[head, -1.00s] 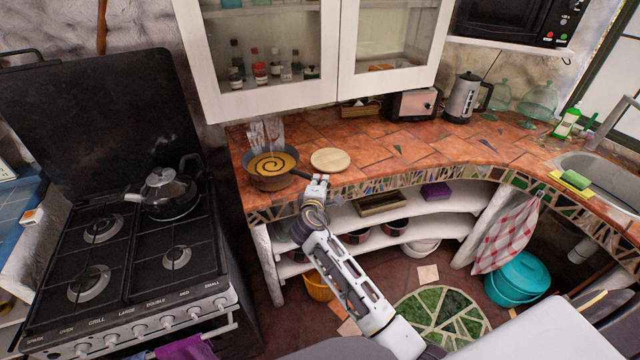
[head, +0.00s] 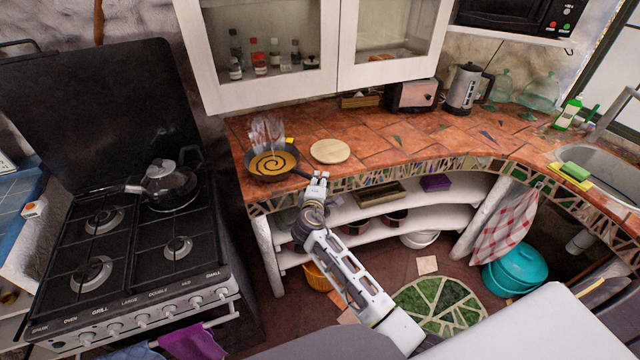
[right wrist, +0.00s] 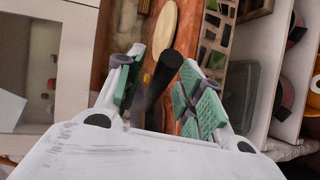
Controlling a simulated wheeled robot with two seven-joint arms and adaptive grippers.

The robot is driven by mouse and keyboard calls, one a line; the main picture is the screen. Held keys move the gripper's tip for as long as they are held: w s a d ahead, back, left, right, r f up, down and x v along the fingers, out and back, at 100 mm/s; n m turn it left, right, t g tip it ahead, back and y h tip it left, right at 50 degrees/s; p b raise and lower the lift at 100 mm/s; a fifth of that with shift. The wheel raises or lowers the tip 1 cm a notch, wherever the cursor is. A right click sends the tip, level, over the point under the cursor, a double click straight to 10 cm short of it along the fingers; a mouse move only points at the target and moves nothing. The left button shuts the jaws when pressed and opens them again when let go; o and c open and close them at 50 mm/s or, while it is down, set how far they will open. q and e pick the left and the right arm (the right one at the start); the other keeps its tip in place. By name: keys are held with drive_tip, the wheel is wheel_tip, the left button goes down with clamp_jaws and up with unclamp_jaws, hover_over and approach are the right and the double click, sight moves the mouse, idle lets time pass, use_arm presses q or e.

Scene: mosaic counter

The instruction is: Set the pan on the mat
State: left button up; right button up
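The black pan (head: 258,172) sits at the left end of the tiled counter, with an orange and dark spiral inside. Its handle points right toward my right gripper (head: 318,177). The round, pale wooden mat (head: 330,151) lies flat on the counter just right of the pan, apart from it and empty. In the right wrist view, the dark handle (right wrist: 167,68) shows between the spread, green-padded fingers of the right gripper (right wrist: 163,88), with a gap on the left finger's side. The mat (right wrist: 164,38) shows beyond. My left gripper is not in view.
Clear glasses (head: 267,131) stand behind the pan, close to its rim. A toaster (head: 414,95) and a kettle (head: 465,88) stand farther back right. The counter (head: 385,140) right of the mat is free. A stove (head: 130,250) stands left; a glass-door cabinet (head: 334,60) hangs above.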

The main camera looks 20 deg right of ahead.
drive_tip(key=shift+s+a, duration=0.1)
idle(0.3)
drive_tip(key=b+v, duration=0.1)
drive_tip(key=v, duration=1)
drive_tip(key=shift+s+a+b, duration=0.15)
drive_tip(key=shift+s+b, duration=0.15)
drive_tip(key=shift+s, duration=0.05)
idle(0.6)
